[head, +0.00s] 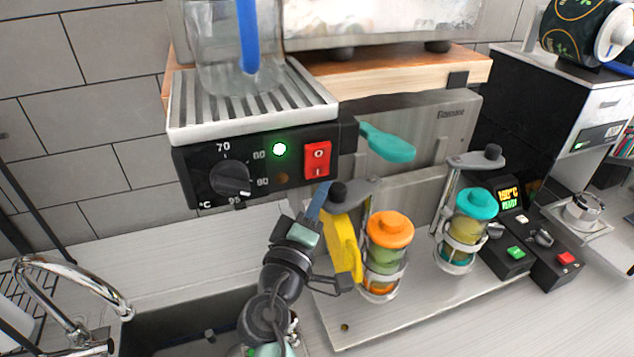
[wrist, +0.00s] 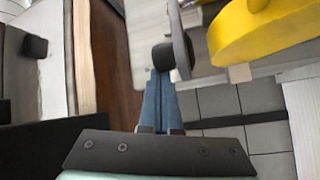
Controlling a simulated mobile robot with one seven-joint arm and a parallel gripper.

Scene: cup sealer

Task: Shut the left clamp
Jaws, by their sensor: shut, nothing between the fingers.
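The left clamp has a grey arm (head: 358,190) with a black knob (head: 338,192) and a yellow handle (head: 342,246) hanging down. It stands by an orange-lidded cup (head: 386,252). My gripper (head: 322,190) is shut and empty, its blue fingertips right beside the black knob. In the wrist view the shut fingers (wrist: 160,76) end at the knob (wrist: 163,57), and the yellow handle (wrist: 262,28) lies to the right. I cannot tell whether fingertips and knob touch.
A black control box (head: 250,165) with a dial and red switch overhangs just above my gripper. On the right stand a teal-lidded cup (head: 475,204) and another clamp arm (head: 472,160). A teal handle (head: 388,143) sits behind. The sink (head: 180,320) lies at lower left.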

